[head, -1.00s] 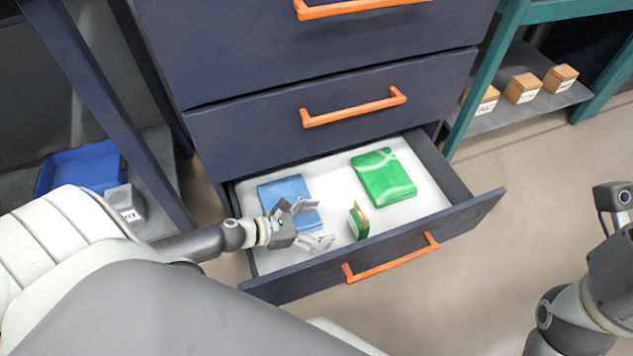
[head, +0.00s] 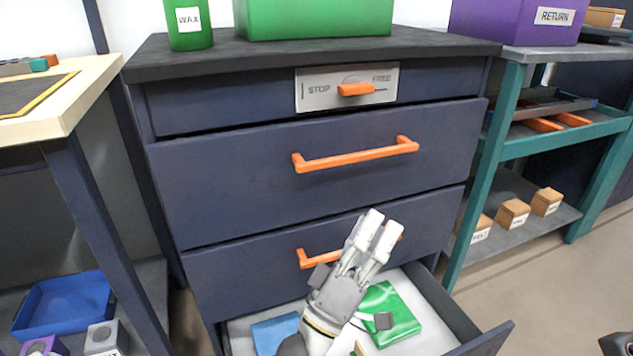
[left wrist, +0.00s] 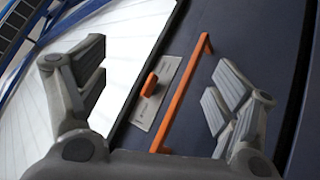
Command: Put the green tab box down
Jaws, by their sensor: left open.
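My left gripper (head: 381,224) is above the drawer, in front of the drawer fronts, fingers pointing up and away. It is open and empty; the left wrist view (left wrist: 158,85) shows its fingers spread with nothing between them. The box is not in the left wrist view.
The open drawer (head: 440,312) also holds a flat green box (head: 400,318) and a flat blue one (head: 272,334). Orange handles (head: 355,155) stick out above. A STOP slider panel (head: 346,88) is near the cabinet top. A table stands left, a teal shelf right.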

